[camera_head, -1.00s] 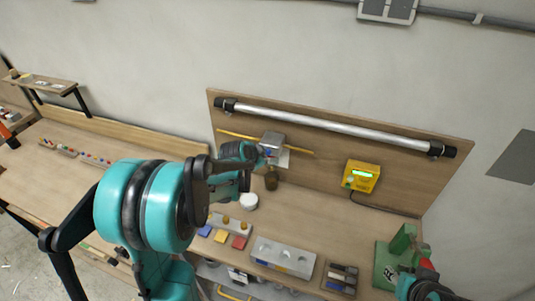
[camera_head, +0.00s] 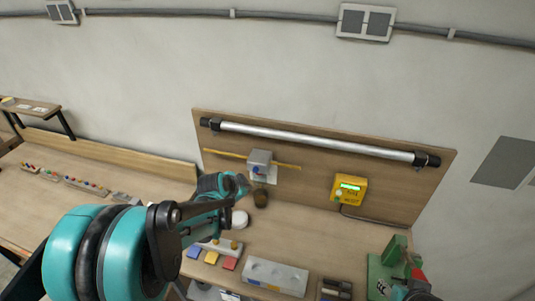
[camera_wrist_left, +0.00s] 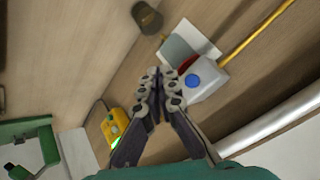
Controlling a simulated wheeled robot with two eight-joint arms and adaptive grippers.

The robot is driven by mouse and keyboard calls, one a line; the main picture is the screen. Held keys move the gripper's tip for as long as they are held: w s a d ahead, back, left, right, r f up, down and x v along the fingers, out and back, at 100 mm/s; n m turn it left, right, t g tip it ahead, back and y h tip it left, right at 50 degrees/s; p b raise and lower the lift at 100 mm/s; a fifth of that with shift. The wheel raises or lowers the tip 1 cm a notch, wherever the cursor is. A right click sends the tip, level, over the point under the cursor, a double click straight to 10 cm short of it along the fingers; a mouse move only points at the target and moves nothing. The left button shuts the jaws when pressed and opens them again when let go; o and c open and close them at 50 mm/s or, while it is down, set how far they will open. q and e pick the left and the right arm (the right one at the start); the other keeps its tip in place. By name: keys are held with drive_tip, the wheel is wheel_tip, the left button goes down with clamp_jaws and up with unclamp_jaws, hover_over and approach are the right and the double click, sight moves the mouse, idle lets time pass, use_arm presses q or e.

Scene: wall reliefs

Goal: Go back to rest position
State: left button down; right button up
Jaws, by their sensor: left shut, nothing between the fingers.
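My left gripper (camera_head: 240,186) is shut and empty in front of the wooden back panel (camera_head: 310,190). In the head view it is below and left of a grey box with a blue button (camera_head: 259,158) on the panel. In the left wrist view my left gripper (camera_wrist_left: 160,82) has its fingers together, and the box (camera_wrist_left: 210,78) shows just beyond and right of the tips. I cannot tell the exact gap. My right gripper (camera_head: 418,287) shows only partly at the lower right, and its jaws cannot be made out.
A yellow device with a green display (camera_head: 348,189) and a metal bar (camera_head: 320,142) are on the panel. A dark cup (camera_head: 260,198) is near the gripper.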

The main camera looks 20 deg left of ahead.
use_arm(q)
drive_tip(key=s+d+f+n+g+b, duration=0.1)
drive_tip(key=s+d+f+n+b, duration=0.3)
drive_tip(key=s+b, duration=0.5)
drive_tip(key=s+d+f+n+b, duration=0.3)
drive_tip(key=s+d+f+b, duration=0.4)
drive_tip(key=s, duration=0.7)
drive_tip(key=shift+d+f+n+g+b, duration=0.2)
drive_tip(key=shift+f+n+g+b, duration=0.2)
drive_tip(key=shift+f+b, duration=0.4)
